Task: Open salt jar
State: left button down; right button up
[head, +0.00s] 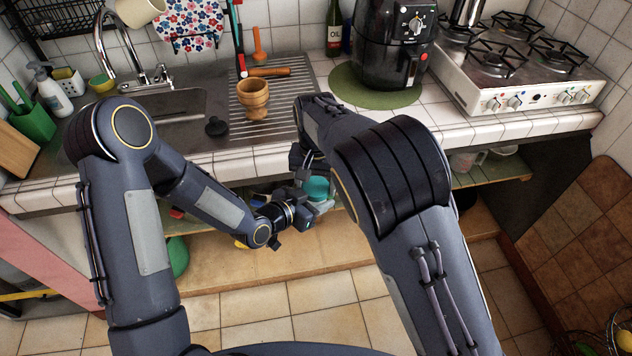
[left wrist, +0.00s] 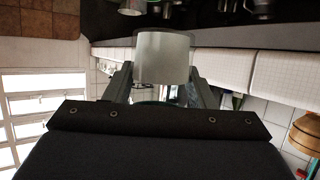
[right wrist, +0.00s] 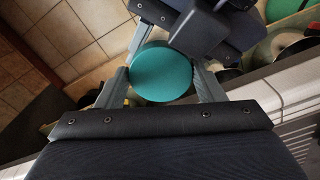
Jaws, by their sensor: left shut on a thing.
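The salt jar has a pale, see-through body and a teal lid. In the head view the lid (head: 316,187) shows in front of the counter's edge, with the body (head: 323,206) just below it. My left gripper (left wrist: 161,72) is shut on the body (left wrist: 162,57), seen between its fingers in the left wrist view. My right gripper (right wrist: 162,78) has a finger on each side of the round teal lid (right wrist: 161,73). I cannot tell whether both fingers touch it. The lid looks seated on the jar in the head view. My right arm hides part of this area.
The tiled counter edge (head: 240,160) runs close behind the jar, with a lower wooden shelf (head: 300,260) beneath. On the counter stand a wooden mortar (head: 253,98), a black air fryer (head: 393,45) and a gas stove (head: 525,60). Tiled floor lies in front.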

jog(key=o, duration=0.3)
jog(key=shift+r, duration=0.1)
notch_tip(320, 180, up, 8)
jog(key=shift+f, duration=0.25)
jog(key=shift+c, duration=0.3)
notch_tip(320, 180, down, 8)
jog(key=shift+r, duration=0.15)
